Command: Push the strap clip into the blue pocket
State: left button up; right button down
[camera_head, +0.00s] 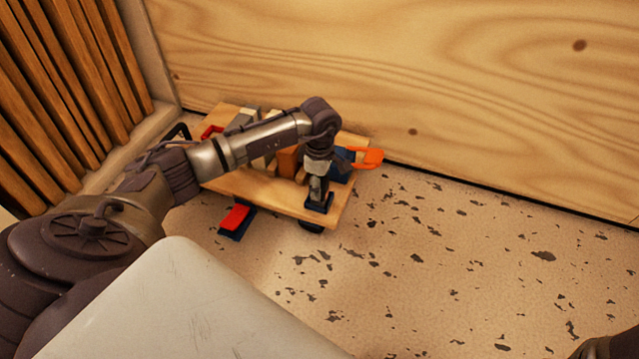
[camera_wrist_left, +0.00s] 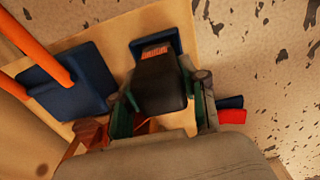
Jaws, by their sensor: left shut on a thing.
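My left gripper (camera_head: 317,188) is over the front right of a wooden board, pointing down. In the left wrist view, its green-padded fingers (camera_wrist_left: 160,112) are shut on a dark block, the strap clip (camera_wrist_left: 160,82). A small navy pocket (camera_head: 320,206) lies on the board right at the gripper's tip. In the left wrist view the pocket (camera_wrist_left: 137,48) shows a reddish inside just beyond the clip's end. The clip covers part of the pocket; I cannot tell whether it touches or has entered.
A larger navy block (camera_wrist_left: 85,82) with orange handles (camera_head: 367,157) is behind the gripper. The wooden board (camera_head: 262,190) carries several other items at its left. A red and blue piece (camera_head: 235,220) lies on the speckled floor. A wooden wall (camera_head: 420,75) stands behind; floor at right is clear.

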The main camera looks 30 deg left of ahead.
pick_arm(q)
jog(key=shift+f, duration=0.4)
dwell(0.4)
jog(key=o, duration=1.3)
jog(key=shift+c, duration=0.2)
jog(key=shift+r, duration=0.1)
